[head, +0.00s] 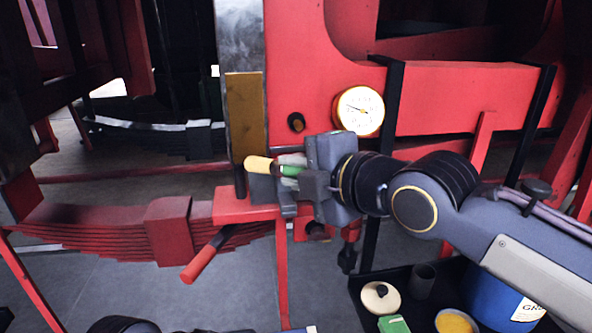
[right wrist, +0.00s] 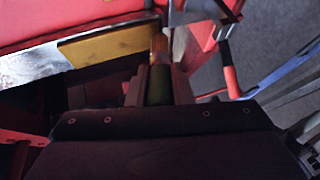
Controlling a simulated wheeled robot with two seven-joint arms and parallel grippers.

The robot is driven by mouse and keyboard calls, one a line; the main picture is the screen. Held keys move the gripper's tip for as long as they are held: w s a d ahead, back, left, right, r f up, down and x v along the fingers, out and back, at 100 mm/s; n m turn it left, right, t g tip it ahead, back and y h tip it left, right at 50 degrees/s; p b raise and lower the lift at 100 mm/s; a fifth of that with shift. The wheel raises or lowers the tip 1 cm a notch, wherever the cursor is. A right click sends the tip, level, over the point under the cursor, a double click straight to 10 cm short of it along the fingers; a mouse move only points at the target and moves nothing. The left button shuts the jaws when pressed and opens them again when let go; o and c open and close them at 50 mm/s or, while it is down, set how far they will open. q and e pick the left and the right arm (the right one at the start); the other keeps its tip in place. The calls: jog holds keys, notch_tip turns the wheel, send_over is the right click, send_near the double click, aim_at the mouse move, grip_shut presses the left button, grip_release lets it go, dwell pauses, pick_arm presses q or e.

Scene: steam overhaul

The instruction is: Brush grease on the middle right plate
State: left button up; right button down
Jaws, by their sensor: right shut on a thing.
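My right gripper (head: 290,182) is shut on a brush (head: 258,163) with a pale tan tip and a green part. The brush points left, at the lower end of an upright ochre-brown plate (head: 246,115). This plate lies on a grey steel upright (head: 240,40) in the red frame. In the right wrist view, the brush (right wrist: 160,75) runs forward between the fingers and its tip is close to the end of the ochre plate (right wrist: 105,43). I cannot tell whether they touch. The gripper hides part of the brush. My left gripper is not in view.
A round white gauge (head: 358,110) sits right of the plate. A red leaf spring (head: 110,230) and a red handle (head: 208,255) are below. At the lower right, a black tray (head: 357,287) holds a lidded pot (head: 380,297), a yellow-filled dish (head: 455,323) and a blue container (head: 495,300).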

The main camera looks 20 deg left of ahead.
jog(key=shift+w+a, duration=0.1)
jog(key=shift+r, duration=0.1)
jog(key=shift+r+p, duration=1.6)
jog(key=shift+r, duration=0.3)
jog(key=shift+r+p, duration=4.15)
jog(key=shift+r, duration=1.65)
jog(key=shift+f+b, duration=6.8)
jog(key=shift+f, duration=1.05)
